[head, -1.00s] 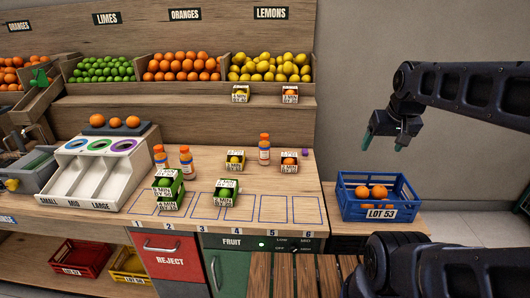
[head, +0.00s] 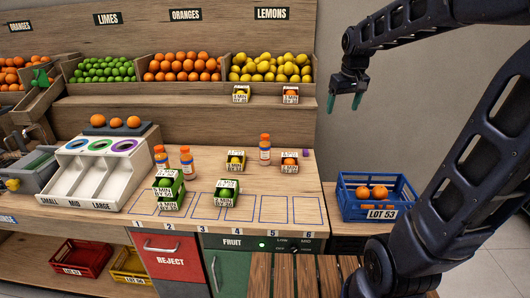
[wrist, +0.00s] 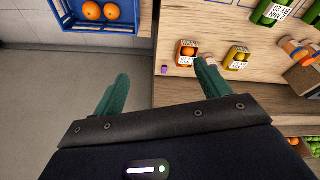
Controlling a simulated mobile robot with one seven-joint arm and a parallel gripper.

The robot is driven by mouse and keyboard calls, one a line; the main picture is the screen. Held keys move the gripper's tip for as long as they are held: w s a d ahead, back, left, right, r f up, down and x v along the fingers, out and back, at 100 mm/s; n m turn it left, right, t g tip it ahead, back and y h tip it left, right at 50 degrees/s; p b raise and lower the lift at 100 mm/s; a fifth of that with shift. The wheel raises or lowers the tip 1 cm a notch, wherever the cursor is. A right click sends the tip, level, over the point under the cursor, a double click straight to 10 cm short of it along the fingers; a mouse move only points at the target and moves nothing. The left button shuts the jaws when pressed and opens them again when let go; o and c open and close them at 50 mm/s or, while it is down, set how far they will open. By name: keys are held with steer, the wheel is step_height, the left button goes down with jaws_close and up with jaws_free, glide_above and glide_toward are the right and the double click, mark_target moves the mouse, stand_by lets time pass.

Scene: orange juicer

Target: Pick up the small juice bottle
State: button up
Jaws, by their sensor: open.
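Three orange juice bottles with orange caps stand upright on the counter in the head view. Two are side by side at the left, one bottle (head: 161,157) and another bottle (head: 186,163). A third bottle (head: 265,150) stands alone at the back, between two small fruit boxes. I cannot tell surely which is the small one. My gripper (head: 344,102) is open and empty, above and to the right of the third bottle. In the wrist view, my gripper (wrist: 162,71) has its fingers spread; orange bottles (wrist: 297,48) show at the right edge.
An orange box (head: 289,163), a lemon box (head: 235,161) and lime boxes (head: 227,192) stand on the counter. A small purple item (head: 305,153) lies near its right edge. A blue crate (head: 348,208) of oranges is at the right. The shelf of fruit rises behind.

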steer(key=w+a+f+n, duration=0.2)
steer(key=w+a, duration=0.5)
steer(key=w, duration=0.2)
steer(key=n+g, duration=0.3)
steer(key=n, duration=0.1)
glide_above(263, 135)
step_height(263, 135, down, 17)
steer(key=shift+s+d+r, duration=0.1)
steer(key=shift+s, duration=0.05)
steer(key=shift+a+f, duration=0.2)
steer(key=shift+f, duration=0.25)
step_height(263, 135, down, 5)
steer(key=shift+d+r, duration=0.1)
steer(key=shift+d+f, duration=0.25)
steer(key=shift+f, duration=1.15)
steer(key=shift+d+f, duration=0.2)
steer(key=shift+f, duration=1.15)
steer(key=c, duration=1.3)
